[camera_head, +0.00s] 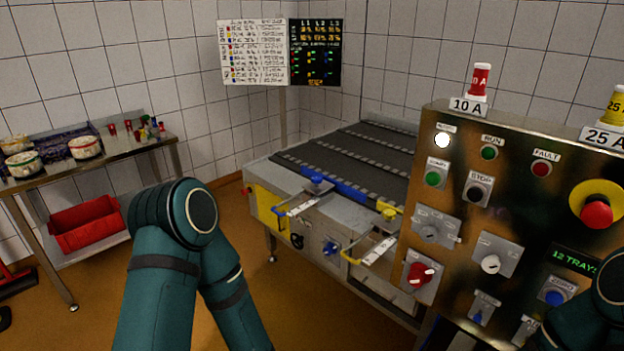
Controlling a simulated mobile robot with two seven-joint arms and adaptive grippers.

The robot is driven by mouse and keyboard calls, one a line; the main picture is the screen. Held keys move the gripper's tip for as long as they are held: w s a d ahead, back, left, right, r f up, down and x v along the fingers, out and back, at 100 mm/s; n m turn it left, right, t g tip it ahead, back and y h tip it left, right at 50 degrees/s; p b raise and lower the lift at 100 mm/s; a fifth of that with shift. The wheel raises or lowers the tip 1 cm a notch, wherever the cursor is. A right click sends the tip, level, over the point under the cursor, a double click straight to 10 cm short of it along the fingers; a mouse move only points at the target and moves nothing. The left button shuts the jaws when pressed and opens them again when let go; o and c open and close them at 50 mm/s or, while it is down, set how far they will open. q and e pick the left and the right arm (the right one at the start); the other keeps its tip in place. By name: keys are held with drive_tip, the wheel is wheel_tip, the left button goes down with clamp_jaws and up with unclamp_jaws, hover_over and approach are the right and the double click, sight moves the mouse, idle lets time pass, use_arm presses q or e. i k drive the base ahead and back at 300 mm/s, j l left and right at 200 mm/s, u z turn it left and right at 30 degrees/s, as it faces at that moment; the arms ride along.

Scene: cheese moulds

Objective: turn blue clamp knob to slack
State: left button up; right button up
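On the front face of the conveyor machine sits a blue knob (331,248); its label and pointer are too small to read. Above it, a blue bar (350,193) lies along the front edge of the belts, with another blue knob (318,180) at its left end. I cannot tell which of these knobs is the clamp knob. My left arm rises in the lower left and bends back down, and its gripper is out of sight. My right arm shows only at the lower right edge, with its gripper also out of sight.
A steel control panel (510,215) with several buttons and switches stands at the right, close to the machine's front. The conveyor machine (300,215) has dark belts and a yellow clamp (388,211). A side table (160,150) with moulds stands left, above a red crate (88,222).

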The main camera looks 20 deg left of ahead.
sight(316, 179)
drive_tip(key=j+z, duration=0.25)
drive_tip(key=j, duration=0.7)
drive_tip(key=i+j+z, duration=0.1)
drive_tip(key=j, duration=0.2)
drive_tip(key=i+j, duration=0.1)
drive_tip(key=j, duration=0.25)
drive_tip(key=i+j+z, duration=0.15)
drive_tip(key=j, duration=0.15)
drive_tip(key=i+j+z, duration=0.1)
drive_tip(key=j, duration=0.2)
drive_tip(key=i+j+z, duration=0.1)
drive_tip(key=j, duration=0.2)
drive_tip(key=i+j+z, duration=0.1)
drive_tip(key=j, duration=0.2)
drive_tip(key=i, duration=0.05)
